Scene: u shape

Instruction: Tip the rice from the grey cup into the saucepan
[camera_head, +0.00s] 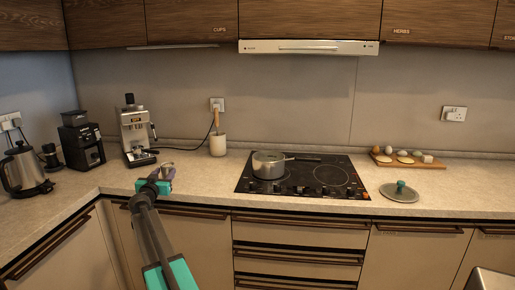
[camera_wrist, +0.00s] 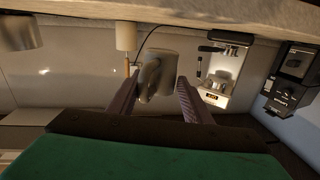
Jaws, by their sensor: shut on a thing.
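The grey cup (camera_head: 167,169) is at the counter's front edge, left of the hob. In the wrist view, which is upside down, the cup (camera_wrist: 157,72) is between the two fingers of my gripper (camera_wrist: 155,98). My gripper (camera_head: 163,180) is shut on the cup, and its body hides part of it in the head view. I cannot tell whether the cup touches the counter. The rice inside is not visible. The saucepan (camera_head: 267,166) stands on the hob's left part, its handle pointing right. It also seems to show at the wrist view's upper left (camera_wrist: 18,33).
The black hob (camera_head: 311,184) is right of my gripper. A lid (camera_head: 399,194) and a board with eggs (camera_head: 426,163) are at the right. Counter between cup and hob is clear.

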